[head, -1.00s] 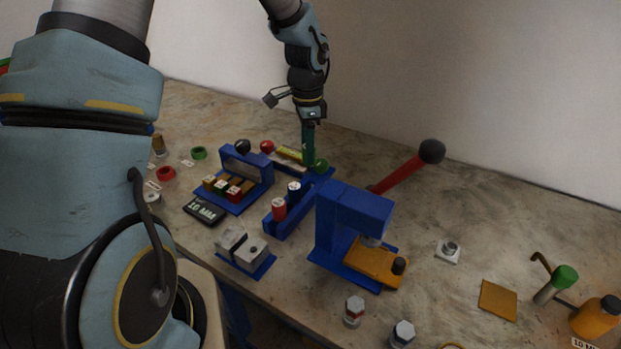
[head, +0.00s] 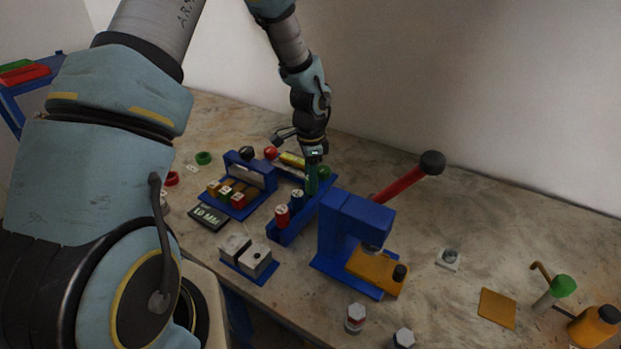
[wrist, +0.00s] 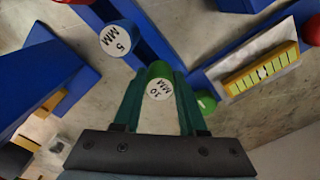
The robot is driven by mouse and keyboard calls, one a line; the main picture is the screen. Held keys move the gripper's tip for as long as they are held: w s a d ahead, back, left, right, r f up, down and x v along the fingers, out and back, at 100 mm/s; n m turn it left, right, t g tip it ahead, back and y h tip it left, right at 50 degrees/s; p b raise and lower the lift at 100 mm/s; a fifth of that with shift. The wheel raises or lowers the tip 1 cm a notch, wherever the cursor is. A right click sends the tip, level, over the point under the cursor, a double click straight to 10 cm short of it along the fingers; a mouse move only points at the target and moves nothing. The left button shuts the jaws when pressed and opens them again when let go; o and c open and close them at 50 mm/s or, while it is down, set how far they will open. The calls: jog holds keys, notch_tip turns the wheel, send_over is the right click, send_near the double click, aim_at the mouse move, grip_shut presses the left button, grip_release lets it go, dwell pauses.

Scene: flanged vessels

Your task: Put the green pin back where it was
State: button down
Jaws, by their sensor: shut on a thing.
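The green pin (wrist: 158,84), its white top marked 10 MM, is between the dark green fingers of my gripper (wrist: 158,98) in the wrist view. My gripper is shut on it. In the head view my gripper (head: 312,184) points down at the far end of the blue pin rack (head: 283,234), and its fingers mostly hide the pin. The rack also holds a dark blue pin (head: 297,198), marked 5 MM in the wrist view (wrist: 116,40), and a red pin (head: 282,214). I cannot tell whether the green pin's lower end is in the rack.
A blue stand with coloured blocks (head: 238,202) and a display (head: 209,216) lie left. The table behind the lever is clear.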

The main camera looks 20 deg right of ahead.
jog(key=shift+f, duration=0.15)
jog(key=shift+c, duration=2.3)
grip_release()
jog(key=shift+w+r, duration=0.1)
jog(key=shift+r, duration=0.55)
notch_tip(320, 180, up, 12)
jog(key=f+b, duration=0.1)
jog(key=b, duration=0.2)
jog(key=s+a+r+n, duration=0.1)
jog(key=s+a+n, duration=0.3)
jog(key=a+n, duration=0.5)
jog(key=s+a+r+n+t, duration=0.1)
jog(key=s+a+n, duration=0.2)
jog(key=a+n, duration=0.6)
jog(key=a, duration=1)
jog(key=shift+s+a+t, duration=0.25)
jog(key=shift+s+t, duration=0.05)
jog(key=shift+s, duration=0.1)
